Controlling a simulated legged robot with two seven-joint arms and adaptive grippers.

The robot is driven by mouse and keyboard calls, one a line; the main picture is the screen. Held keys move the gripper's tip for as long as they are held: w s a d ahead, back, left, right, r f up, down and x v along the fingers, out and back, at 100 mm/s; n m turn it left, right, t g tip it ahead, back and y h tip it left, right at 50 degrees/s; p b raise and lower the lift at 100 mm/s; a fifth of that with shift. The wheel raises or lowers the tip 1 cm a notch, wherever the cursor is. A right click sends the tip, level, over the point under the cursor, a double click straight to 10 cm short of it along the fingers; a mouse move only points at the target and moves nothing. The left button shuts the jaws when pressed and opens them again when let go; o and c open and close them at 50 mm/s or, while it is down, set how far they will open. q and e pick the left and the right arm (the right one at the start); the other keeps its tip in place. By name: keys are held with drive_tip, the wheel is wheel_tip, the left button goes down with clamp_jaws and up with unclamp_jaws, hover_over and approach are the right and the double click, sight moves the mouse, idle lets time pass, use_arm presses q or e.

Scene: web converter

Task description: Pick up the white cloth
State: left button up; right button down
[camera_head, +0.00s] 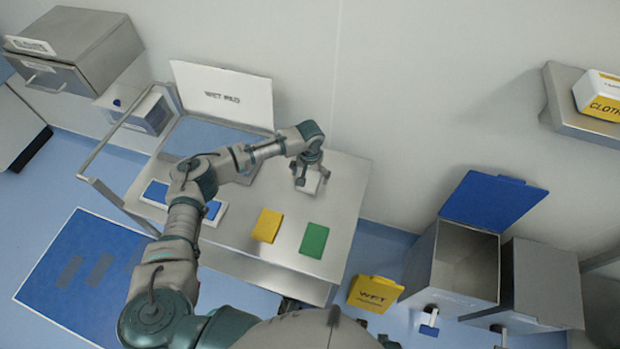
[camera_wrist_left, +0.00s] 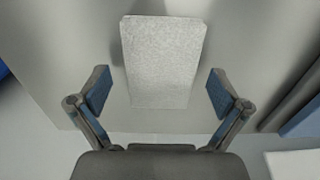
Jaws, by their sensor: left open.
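The white cloth (camera_head: 310,181) is a flat, pale rectangle on the steel cart top (camera_head: 345,200), to the right of the open wet pad box. My left gripper (camera_head: 308,176) is over it and partly covers it in the head view. My left gripper (camera_wrist_left: 158,92) is open, one blue-padded finger on each side of the cloth, with a gap on both sides. How high the fingers are above the cart is hard to tell.
A yellow cloth (camera_head: 267,225) and a green cloth (camera_head: 313,241) lie nearer on the cart. The wet pad box's white lid (camera_head: 222,95) stands open behind. A blue-lidded bin (camera_head: 452,262) and a yellow wet sign (camera_head: 374,293) stand at the right.

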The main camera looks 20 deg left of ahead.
sight(310, 178)
use_arm(q)
drive_tip(key=c, duration=1)
drive_tip(key=shift+c, duration=0.3)
use_arm(e)
drive_tip(key=shift+s, duration=0.2)
use_arm(q)
drive_tip(key=shift+r, duration=0.1)
use_arm(e)
drive_tip(key=shift+f, duration=0.1)
use_arm(q)
drive_tip(key=shift+r, duration=0.4)
drive_tip(key=r, duration=0.2)
drive_tip(key=shift+s+r+p, duration=0.3)
drive_tip(key=shift+r, duration=0.1)
drive_tip(key=s+d, duration=0.2)
drive_tip(key=s, duration=0.2)
drive_tip(key=s+d+r+p, duration=0.1)
drive_tip(key=s+d, duration=0.2)
drive_tip(key=s, duration=0.2)
drive_tip(key=s+d, duration=0.2)
drive_tip(key=s, duration=0.2)
drive_tip(key=shift+s+d+r+p, duration=0.2)
drive_tip(key=shift+s+d+p, duration=0.05)
drive_tip(key=shift+s+p, duration=0.05)
use_arm(e)
drive_tip(key=s+f, duration=0.1)
drive_tip(key=s, duration=0.2)
drive_tip(key=s+d+f, duration=0.1)
drive_tip(key=s, duration=0.1)
drive_tip(key=shift+f, duration=0.3)
